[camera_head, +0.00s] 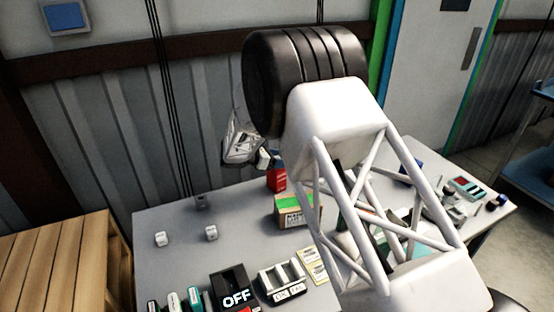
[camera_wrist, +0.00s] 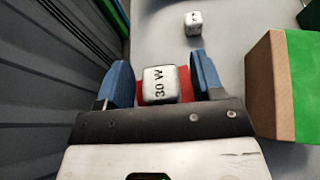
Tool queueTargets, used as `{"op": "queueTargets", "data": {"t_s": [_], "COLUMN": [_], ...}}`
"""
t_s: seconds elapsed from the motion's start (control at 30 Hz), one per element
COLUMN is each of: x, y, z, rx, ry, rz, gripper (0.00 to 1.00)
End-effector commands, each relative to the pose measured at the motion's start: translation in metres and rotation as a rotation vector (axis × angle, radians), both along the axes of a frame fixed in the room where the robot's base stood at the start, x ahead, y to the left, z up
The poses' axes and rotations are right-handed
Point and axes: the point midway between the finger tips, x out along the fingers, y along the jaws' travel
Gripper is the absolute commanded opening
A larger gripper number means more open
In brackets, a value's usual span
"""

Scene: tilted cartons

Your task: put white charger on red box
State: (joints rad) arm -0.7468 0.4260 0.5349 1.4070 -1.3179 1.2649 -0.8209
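A white charger (camera_wrist: 160,85) marked "30 W" sits between the two blue fingers of my gripper (camera_wrist: 163,82) in the wrist view. Narrow gaps with red showing separate it from both fingers, so my gripper looks open around it. The red box (camera_wrist: 185,84) shows beneath and beside the charger. In the head view, the white charger (camera_head: 263,158) is at the upper left of the red box (camera_head: 277,180), at the far side of the table. My gripper (camera_head: 269,158) is partly hidden there; exact contact between charger and box cannot be told.
Two other white chargers (camera_head: 161,239) (camera_head: 211,233) stand on the grey table (camera_head: 180,265) at left. A brown carton with a green top (camera_head: 296,210) stands close in front of the red box. A ribbed wall (camera_head: 100,130) is behind. Several devices fill the front edge.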

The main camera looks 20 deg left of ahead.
Motion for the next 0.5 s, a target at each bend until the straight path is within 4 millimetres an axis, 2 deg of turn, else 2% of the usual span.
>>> {"op": "queueTargets", "data": {"t_s": [0.27,0.5], "x": [0.000,-0.015], "y": [0.000,0.015], "z": [0.004,0.011], "rx": [0.000,0.001], "ry": [0.000,0.000], "rz": [0.000,0.002], "gripper": [0.61,0.61]}}
